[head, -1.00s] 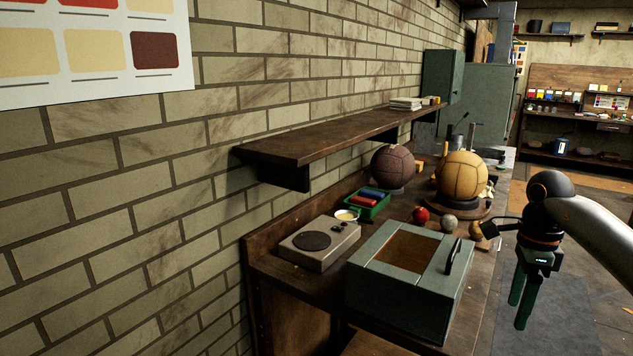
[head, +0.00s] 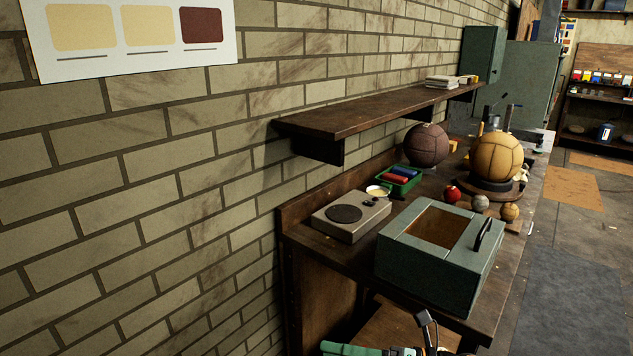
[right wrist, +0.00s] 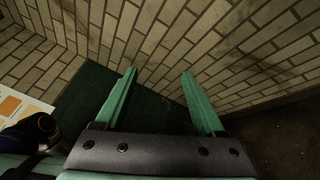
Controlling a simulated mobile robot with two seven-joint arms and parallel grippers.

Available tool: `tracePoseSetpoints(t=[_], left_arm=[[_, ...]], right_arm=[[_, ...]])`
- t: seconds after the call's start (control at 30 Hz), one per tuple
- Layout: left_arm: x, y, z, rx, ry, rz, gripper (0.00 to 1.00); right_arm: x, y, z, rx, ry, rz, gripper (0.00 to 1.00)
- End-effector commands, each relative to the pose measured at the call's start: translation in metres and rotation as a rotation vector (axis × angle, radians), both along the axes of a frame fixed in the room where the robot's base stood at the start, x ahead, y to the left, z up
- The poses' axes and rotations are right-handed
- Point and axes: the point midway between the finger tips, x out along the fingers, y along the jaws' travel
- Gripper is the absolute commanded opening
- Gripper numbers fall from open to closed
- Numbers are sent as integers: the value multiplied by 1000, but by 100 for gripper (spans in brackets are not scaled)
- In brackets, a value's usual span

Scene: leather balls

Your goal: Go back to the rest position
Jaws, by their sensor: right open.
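My right gripper (head: 352,349) shows at the bottom edge of the head view, its green fingers pointing left, low in front of the workbench and partly cut off. In the right wrist view my right gripper (right wrist: 160,75) has its two green fingers wide apart with nothing between them. Brick wall lies beyond the fingertips there. My left gripper is not in view.
A wooden workbench (head: 345,257) along the brick wall carries a green metal box (head: 437,274), a grey device with a round dark disc (head: 352,215), a brown ball (head: 426,145) and a yellow ball (head: 496,156). A shelf (head: 345,117) juts out above. Floor (head: 575,270) at right is clear.

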Motion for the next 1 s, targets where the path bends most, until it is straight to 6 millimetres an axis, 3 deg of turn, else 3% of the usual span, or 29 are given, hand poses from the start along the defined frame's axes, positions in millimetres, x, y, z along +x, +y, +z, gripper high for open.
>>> tracePoseSetpoints(t=[0.07,0.17,0.27,0.37,0.47,0.6,0.7,0.83,1.0], left_arm=[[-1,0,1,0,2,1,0],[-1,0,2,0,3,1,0],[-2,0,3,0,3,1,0],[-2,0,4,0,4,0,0],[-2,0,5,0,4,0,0],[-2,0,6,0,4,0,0],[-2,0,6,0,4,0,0],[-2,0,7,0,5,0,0],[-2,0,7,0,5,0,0]], right_arm=[[-3,3,-2,174,179,-126,71],[0,-8,-14,377,421,-302,71],[-3,-30,-40,564,682,-484,71],[-16,-57,-79,734,955,-675,71],[-44,-84,-127,888,1233,-873,71],[-104,-112,-190,1060,1583,-1130,71],[-144,-122,-219,1140,1759,-1262,71],[-176,-128,-238,1194,1887,-1360,71],[-185,-129,-242,1205,1919,-1387,71]])
